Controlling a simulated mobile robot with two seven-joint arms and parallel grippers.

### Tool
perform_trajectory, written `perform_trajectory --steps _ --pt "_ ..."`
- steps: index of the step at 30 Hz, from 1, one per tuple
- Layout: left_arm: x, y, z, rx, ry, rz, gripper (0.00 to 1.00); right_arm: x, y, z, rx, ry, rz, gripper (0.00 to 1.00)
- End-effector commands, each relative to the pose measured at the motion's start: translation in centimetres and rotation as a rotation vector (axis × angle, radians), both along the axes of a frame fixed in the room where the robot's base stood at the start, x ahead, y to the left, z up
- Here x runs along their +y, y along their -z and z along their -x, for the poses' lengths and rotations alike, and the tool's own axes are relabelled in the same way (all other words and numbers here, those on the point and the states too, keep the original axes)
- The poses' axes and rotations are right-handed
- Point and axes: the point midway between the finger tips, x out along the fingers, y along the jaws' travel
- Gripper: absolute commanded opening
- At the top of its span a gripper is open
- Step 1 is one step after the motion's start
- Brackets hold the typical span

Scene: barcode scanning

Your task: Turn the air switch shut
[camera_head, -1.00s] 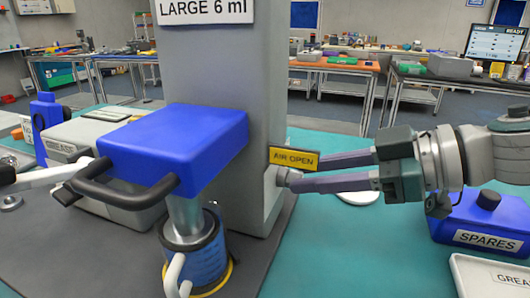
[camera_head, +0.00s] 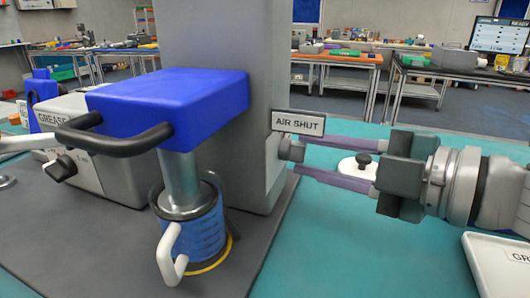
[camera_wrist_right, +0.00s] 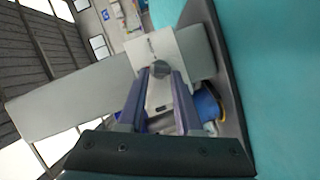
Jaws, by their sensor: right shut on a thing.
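The air switch is a small grey knob (camera_head: 291,151) on the right side of the grey machine column (camera_head: 214,80). In the right wrist view the round dark knob (camera_wrist_right: 159,69) is between the fingertips (camera_wrist_right: 161,78), in front of a pale plate.
The machine's blue head (camera_head: 165,100) with black handles stands left of the column, above a blue cylinder (camera_head: 195,235). A grease box (camera_head: 110,170) is behind it. A white round lid (camera_head: 350,168) lies behind my right fingers, and a white tray (camera_head: 480,262) is at lower right.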

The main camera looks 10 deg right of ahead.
Motion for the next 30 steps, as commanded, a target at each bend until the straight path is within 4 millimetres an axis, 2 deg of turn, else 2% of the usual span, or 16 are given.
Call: perform_trajectory --steps 1,12,21,30 --pt "0.0 1.2 0.0 0.0 0.001 0.0 0.0 0.2 0.6 0.1 -0.038 -0.003 0.021 0.0" --pt "0.2 4.7 0.0 0.001 0.006 -0.01 0.0 0.2 0.9 0.2 -0.27 -0.003 0.178 0.0" --pt "0.3 6.0 0.0 0.0 0.007 -0.011 0.0 0.3 0.8 0.2 -0.365 -0.006 0.242 0.0" --pt "0.2 6.2 0.0 0.001 0.006 -0.008 0.0 0.3 0.7 0.2 -0.385 -0.007 0.259 0.0"
